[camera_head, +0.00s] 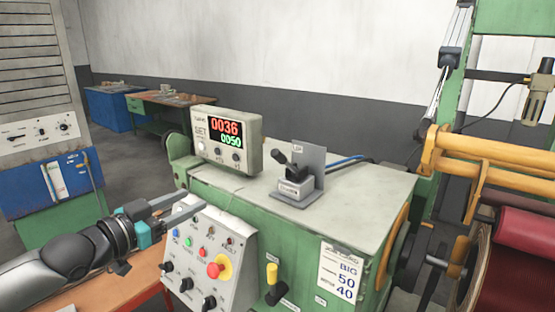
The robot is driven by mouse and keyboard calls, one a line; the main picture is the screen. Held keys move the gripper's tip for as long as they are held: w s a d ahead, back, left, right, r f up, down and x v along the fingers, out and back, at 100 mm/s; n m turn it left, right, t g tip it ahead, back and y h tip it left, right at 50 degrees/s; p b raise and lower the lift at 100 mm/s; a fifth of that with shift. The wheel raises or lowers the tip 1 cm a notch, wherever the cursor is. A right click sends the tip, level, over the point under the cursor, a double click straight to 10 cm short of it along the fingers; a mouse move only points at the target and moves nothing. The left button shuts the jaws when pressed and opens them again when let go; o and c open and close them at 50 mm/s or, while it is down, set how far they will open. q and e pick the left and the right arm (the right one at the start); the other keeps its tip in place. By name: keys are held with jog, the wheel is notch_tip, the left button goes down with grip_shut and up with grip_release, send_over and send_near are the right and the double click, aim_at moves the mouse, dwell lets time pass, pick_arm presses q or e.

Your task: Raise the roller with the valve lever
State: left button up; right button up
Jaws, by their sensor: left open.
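The valve lever (283,160) is a black handle on a small grey block with an upright metal plate behind it. It stands on top of the green machine cabinet. The red roller (520,238) is at the right edge beneath a yellow frame (480,160), partly cut off by the picture. My left gripper (187,205) is at the lower left, open and empty, its fingers pointing right above the sloped control panel. It is apart from the valve lever, to its left and nearer to me. My right gripper is not in view.
A counter box (228,140) with red and green digits stands on the cabinet top (350,185), left of the lever. The control panel (208,258) has a red emergency button (215,270). Tables (170,98) stand far behind.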

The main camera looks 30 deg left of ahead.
aim_at(280, 157)
pick_arm(q)
jog(key=d+r+m+h, duration=0.3)
jog(key=d+r+h, duration=0.1)
jog(key=d+r, duration=0.4)
jog(key=shift+t, duration=0.3)
jog(key=shift+d+f+b+x, duration=0.15)
jog(key=shift+b+x, duration=0.25)
jog(key=shift+x, duration=2.3)
jog(key=shift+d+f+b+x, duration=0.15)
jog(key=shift+b+x, duration=0.2)
jog(key=shift+x, duration=2.35)
jog(key=shift+d+f+b+x, duration=0.15)
jog(key=shift+b+x, duration=0.25)
jog(key=shift+x, duration=2.35)
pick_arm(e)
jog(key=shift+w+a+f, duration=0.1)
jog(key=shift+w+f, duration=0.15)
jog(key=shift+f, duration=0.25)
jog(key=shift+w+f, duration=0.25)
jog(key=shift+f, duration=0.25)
pick_arm(q)
jog(key=shift+s, duration=0.1)
grip_shut()
